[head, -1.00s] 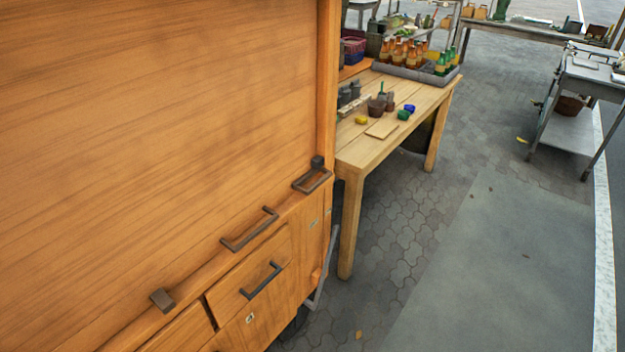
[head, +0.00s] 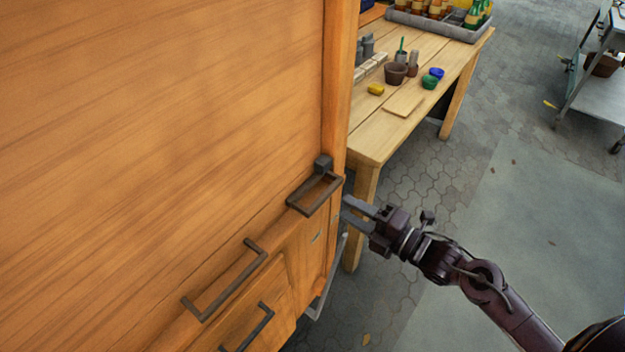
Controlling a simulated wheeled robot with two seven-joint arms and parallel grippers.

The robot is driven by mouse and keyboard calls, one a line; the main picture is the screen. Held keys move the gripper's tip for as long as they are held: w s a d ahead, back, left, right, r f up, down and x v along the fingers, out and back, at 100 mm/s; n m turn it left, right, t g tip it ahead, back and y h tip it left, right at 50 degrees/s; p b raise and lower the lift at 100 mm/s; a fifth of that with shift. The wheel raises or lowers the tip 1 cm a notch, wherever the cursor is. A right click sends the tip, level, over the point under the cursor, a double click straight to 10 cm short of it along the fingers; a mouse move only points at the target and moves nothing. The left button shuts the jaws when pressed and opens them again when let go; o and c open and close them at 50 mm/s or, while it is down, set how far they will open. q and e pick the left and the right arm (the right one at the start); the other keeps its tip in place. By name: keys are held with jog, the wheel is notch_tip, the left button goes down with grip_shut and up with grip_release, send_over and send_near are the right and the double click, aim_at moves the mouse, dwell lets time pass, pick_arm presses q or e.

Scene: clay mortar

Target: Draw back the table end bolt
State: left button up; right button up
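The bolt (head: 325,197) is a dark metal loop with a small block at its far end. It sits on the ledge at the right end of the orange wooden cabinet, beside the wooden table. My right gripper (head: 348,208) comes in from the lower right, just right of the bolt and the cabinet's corner. Its two fingers point left toward the bolt, with a gap between them and nothing held. I see no clear contact with the bolt. My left gripper is not in view.
The cabinet panel (head: 160,120) fills the left side. A dark handle (head: 225,282) lies along the ledge, with a drawer handle (head: 250,330) below. The wooden table (head: 385,140) behind carries pots, a board and a bottle tray (head: 440,27).

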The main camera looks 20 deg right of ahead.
aim_at(327, 198)
jog(key=shift+w+a+r, duration=0.15)
jog(key=shift+a+r, duration=0.1)
jog(key=shift+a, duration=0.1)
jog(key=shift+x, duration=1.1)
jog(key=p+x, duration=0.1)
jog(key=x, duration=0.2)
jog(key=shift+w+a+f, duration=0.1)
jog(key=shift+w+a, duration=0.05)
jog(key=shift+w, duration=0.05)
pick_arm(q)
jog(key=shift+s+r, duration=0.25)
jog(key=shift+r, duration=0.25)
pick_arm(e)
jog(key=shift+w+a, duration=0.25)
jog(key=shift+w, duration=0.1)
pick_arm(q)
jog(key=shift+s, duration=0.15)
pick_arm(e)
grip_shut()
